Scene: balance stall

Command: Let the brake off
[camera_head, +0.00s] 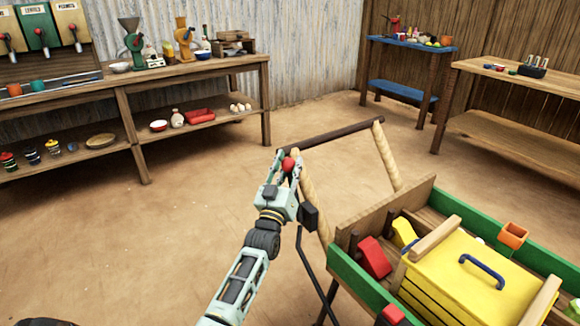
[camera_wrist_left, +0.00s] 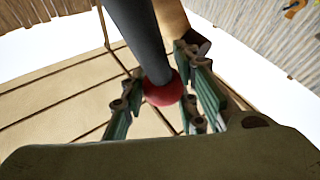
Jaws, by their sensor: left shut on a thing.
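The red knob (camera_head: 288,164) sits between the fingers of my left gripper (camera_head: 286,168), beside the cart's wooden handle frame (camera_head: 310,190). In the left wrist view the red knob (camera_wrist_left: 163,92) is the end of a thick dark grey lever (camera_wrist_left: 135,38), with green-padded fingers on both sides of it. My left gripper is shut on this knob. My right gripper is not in view.
A long wooden bench (camera_head: 100,100) stands back left, a blue table (camera_head: 412,42) and a wooden table (camera_head: 530,75) back right. The floor between is clear.

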